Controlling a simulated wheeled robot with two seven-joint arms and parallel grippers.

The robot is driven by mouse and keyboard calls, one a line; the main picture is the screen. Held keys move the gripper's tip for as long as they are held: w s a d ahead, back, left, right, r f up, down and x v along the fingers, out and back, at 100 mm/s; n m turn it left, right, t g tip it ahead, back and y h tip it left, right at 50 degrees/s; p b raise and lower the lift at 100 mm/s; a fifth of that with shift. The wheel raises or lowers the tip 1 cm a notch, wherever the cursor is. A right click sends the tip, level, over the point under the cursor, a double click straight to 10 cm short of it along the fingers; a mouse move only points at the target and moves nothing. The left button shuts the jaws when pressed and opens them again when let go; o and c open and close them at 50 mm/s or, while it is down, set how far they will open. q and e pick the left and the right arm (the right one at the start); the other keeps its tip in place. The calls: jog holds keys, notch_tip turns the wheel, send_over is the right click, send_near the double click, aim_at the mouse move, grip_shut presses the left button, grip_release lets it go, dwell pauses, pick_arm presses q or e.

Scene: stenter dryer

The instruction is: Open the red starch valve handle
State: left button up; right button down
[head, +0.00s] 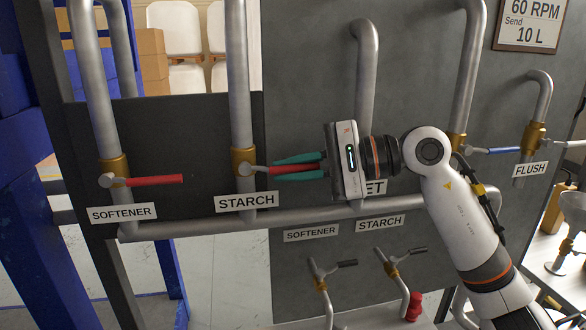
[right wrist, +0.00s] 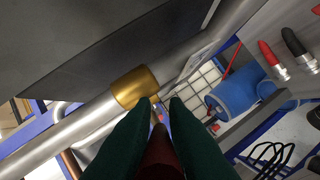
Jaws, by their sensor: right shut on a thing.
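The red starch valve handle (head: 291,169) sticks out to the right from a brass valve body (head: 243,162) on a vertical grey pipe, above the STARCH label (head: 246,202). The handle lies roughly level, across the pipe. My right gripper (head: 298,167) comes in from the right, its green fingers shut on the handle, one above and one below. In the right wrist view the dark red handle (right wrist: 160,155) lies between the green fingers, with the brass valve body (right wrist: 135,86) ahead of them. My left gripper is not in view.
The red softener handle (head: 155,180) is on the pipe to the left. Smaller black-handled valves (head: 347,263) stand low under the horizontal pipe (head: 190,228). The grey panel stands close behind the pipes.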

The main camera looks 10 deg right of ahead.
aim_at(291, 165)
jog(key=shift+r, duration=0.1)
jog(key=shift+r+n+h+p, duration=0.3)
jog(key=shift+r+h+p, duration=0.6)
jog(key=shift+h+p, duration=0.15)
jog(key=shift+a+r+g+h+p, duration=0.15)
jog(key=shift+r+g+h+p, duration=0.15)
jog(key=shift+r+h+p, duration=0.35)
jog(key=r+h+p, duration=0.1)
jog(key=h, duration=0.1)
jog(key=a+r+n+h+p, duration=0.1)
jog(key=p, duration=0.1)
jog(key=shift+h, duration=0.4)
jog(key=h+p, duration=0.1)
jog(key=a+r+h+p, duration=0.1)
jog(key=shift+a+n+h, duration=0.1)
jog(key=shift+n+h, duration=0.2)
jog(key=shift+h, duration=0.1)
jog(key=shift+a+r+g+h+p, duration=0.15)
jog(key=shift+a+r+h+p, duration=0.15)
jog(key=shift+h+p, duration=0.3)
jog(key=shift+a+r+g+h+p, duration=0.15)
jog(key=shift+a+h+p, duration=0.2)
jog(key=shift+h+p, duration=0.2)
jog(key=shift+a+r+n+h+p, duration=0.15)
jog(key=shift+a+n+h+p, duration=0.4)
jog(key=shift+h, duration=0.7)
jog(key=shift+a+h+p, duration=0.4)
jog(key=shift+h, duration=0.1)
jog(key=shift+a, duration=0.1)
